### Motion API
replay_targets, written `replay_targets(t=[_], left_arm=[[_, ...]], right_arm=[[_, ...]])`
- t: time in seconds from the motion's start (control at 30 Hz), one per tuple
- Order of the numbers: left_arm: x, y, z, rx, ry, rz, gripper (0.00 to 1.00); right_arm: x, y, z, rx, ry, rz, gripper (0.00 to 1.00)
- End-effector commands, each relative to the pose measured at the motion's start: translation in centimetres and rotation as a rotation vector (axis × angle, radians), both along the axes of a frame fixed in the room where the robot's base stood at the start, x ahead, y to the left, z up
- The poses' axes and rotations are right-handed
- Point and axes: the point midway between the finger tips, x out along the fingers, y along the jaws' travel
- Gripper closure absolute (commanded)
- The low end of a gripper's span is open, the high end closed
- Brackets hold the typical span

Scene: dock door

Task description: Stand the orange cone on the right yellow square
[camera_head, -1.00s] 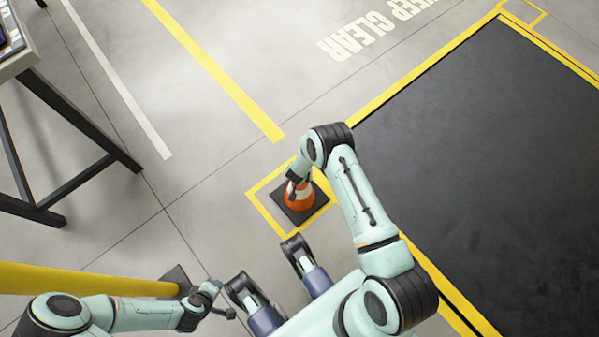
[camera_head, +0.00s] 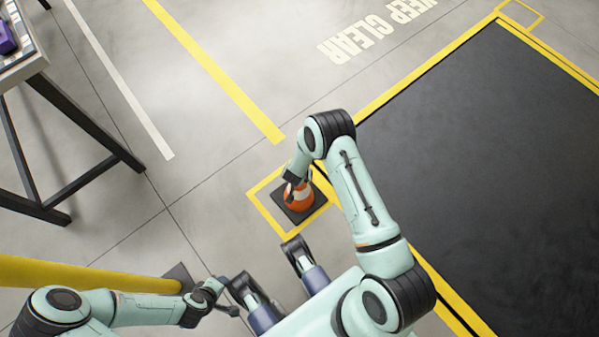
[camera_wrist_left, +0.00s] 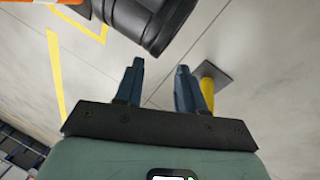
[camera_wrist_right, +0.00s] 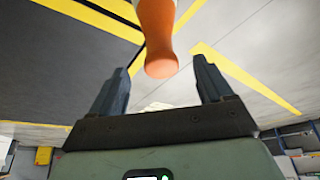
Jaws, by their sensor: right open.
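The orange cone (camera_head: 298,198) with a white band and black base stands upright inside the near yellow square outline (camera_head: 262,211), left of the dark plate. A second yellow square outline (camera_head: 540,20) lies at the far top right, empty in the part I see. My right gripper (camera_head: 293,181) is at the cone's top. In the right wrist view the cone's orange tip (camera_wrist_right: 162,62) shows between and just beyond the spread fingers (camera_wrist_right: 160,75), with gaps on both sides. My left gripper (camera_wrist_left: 160,66) is open and empty, low at the left by my base.
A large dark plate (camera_head: 480,170) with yellow edging fills the right. A table with black legs (camera_head: 85,120) stands at the left. A yellow post (camera_head: 80,275) crosses low at left. Clear grey floor (camera_head: 200,150) lies between.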

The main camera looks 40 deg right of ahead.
Motion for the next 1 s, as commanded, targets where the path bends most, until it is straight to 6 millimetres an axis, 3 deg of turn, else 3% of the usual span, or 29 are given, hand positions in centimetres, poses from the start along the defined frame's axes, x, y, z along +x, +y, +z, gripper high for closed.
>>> replay_targets(t=[0.1,0.33,0.47,0.6,0.7,0.83,1.0], left_arm=[[-1.2,-0.6,0.9,-0.014,0.03,-0.012,0.61],[-2.1,-1.0,1.4,-0.026,0.055,-0.023,0.61],[-2.1,-1.1,1.4,-0.027,0.057,-0.023,0.61],[-2.1,-1.0,1.4,-0.027,0.057,-0.023,0.61],[-2.1,-1.0,1.4,-0.027,0.056,-0.023,0.61],[-2.1,-1.0,1.4,-0.027,0.056,-0.023,0.61],[-2.1,-1.0,1.4,-0.026,0.055,-0.023,0.61]], right_arm=[[-0.6,0.6,2.2,0.0,0.0,0.001,0.2],[-2.1,1.2,3.5,0.009,0.013,0.014,0.2],[-6.7,2.7,3.0,0.07,0.066,0.093,0.2],[-13.3,6.4,3.5,0.207,0.124,0.216,0.2],[-17.1,9.1,4.6,0.31,0.147,0.288,0.2],[-20.0,11.4,5.9,0.401,0.162,0.342,0.2],[-20.6,12.0,6.2,0.424,0.164,0.357,0.2]])
